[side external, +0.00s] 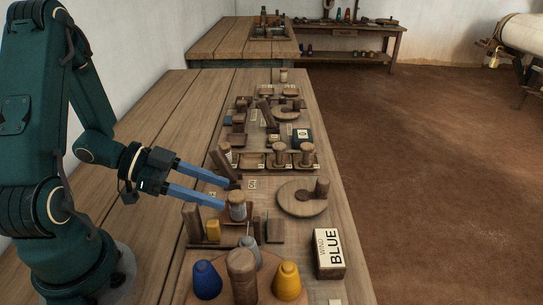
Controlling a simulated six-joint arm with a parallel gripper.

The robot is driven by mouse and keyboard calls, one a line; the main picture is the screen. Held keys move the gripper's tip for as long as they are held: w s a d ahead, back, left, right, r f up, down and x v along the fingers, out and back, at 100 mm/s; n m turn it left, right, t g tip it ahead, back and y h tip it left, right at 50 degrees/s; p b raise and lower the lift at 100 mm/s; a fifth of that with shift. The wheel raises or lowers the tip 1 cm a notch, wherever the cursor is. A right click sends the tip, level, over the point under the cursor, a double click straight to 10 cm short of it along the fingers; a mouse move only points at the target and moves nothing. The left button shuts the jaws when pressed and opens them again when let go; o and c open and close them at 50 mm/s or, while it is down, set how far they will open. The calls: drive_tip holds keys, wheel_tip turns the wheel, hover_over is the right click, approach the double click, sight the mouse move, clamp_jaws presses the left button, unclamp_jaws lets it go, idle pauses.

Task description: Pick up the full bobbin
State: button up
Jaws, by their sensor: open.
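My gripper (228,194) has two blue fingers, open and reaching right over the near table. A wooden-topped bobbin with a pale wound body (237,209) stands upright just beyond the lower fingertip; I cannot tell whether they touch. Wooden-topped bobbins stand in a shallow compartmented tray (261,167) farther back: one on the left (279,154), one on the right (306,154). A dark tilted wooden piece (222,165) is near the upper fingertip. No label clearly tells me which bobbin is the full one. Nothing shows held between the fingers.
Blue (207,281) and yellow (287,282) cones flank a wooden cylinder (241,276) at the front. A round wooden disc (302,199) bears a peg. Small trays crowd the back; the table's left side is clear.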

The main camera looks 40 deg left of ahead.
sight(236, 196)
drive_tip(key=shift+x, duration=2.5)
clamp_jaws()
